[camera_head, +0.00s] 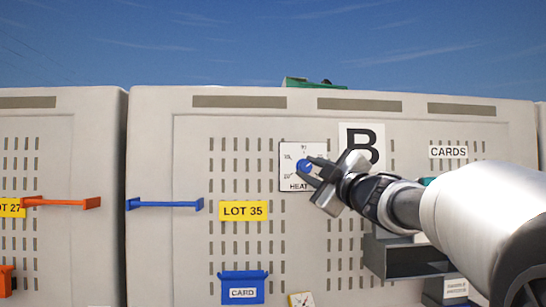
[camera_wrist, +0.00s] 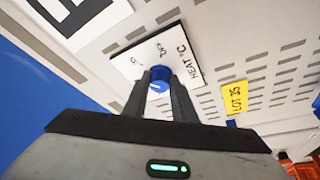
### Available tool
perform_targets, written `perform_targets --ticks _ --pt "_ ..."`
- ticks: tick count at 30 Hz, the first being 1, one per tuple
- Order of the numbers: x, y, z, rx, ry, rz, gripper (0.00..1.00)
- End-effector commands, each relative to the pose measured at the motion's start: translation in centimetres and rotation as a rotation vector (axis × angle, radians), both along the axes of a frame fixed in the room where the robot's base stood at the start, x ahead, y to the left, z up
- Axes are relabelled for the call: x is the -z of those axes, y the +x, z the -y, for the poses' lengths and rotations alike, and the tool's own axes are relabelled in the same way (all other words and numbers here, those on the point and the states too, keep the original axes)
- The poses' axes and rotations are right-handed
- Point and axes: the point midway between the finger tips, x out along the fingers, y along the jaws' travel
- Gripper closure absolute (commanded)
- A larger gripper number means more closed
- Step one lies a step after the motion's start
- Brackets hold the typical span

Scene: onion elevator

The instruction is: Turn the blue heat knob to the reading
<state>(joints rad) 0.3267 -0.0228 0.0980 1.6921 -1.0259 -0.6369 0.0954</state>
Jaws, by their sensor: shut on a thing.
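The blue heat knob (camera_head: 304,166) sits on a white square dial plate (camera_head: 289,181) marked HEAT, on the front of the beige cabinet. My gripper (camera_head: 311,170) reaches in from the right with its fingers at the knob. In the wrist view the knob (camera_wrist: 159,79) sits between the two dark fingertips (camera_wrist: 160,84), and the gripper is shut on it. The plate also shows there (camera_wrist: 177,53), tilted in the picture, with HEAT °C print and some scale numbers. Part of the scale and any pointer are hidden or too small to read.
A large B sign (camera_head: 362,138) is just right of the dial, partly behind my arm. A yellow LOT 35 label (camera_head: 243,211), a blue handle (camera_head: 165,205) and a blue CARD box (camera_head: 243,287) are to the left. A grey open shelf (camera_head: 400,261) is below my arm.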

Motion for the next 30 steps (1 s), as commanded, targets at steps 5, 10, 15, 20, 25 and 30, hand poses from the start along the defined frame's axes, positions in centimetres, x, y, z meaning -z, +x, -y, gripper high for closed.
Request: perform_targets --ticks 5,10,15,20,25,30 --pt "-1.03 -0.04 0.03 -0.001 -0.169 0.004 0.98" --pt "-1.18 -0.03 0.07 -0.001 -0.33 0.004 0.98" --pt "-1.29 -0.03 0.12 -0.002 -0.489 0.004 0.98" --pt "-1.32 -0.01 0.06 -0.002 -0.625 0.004 0.98" --pt "-1.32 -0.02 0.09 -0.001 -0.742 0.005 0.98" --pt "-1.26 -0.03 0.09 0.0 -0.827 0.004 0.98"
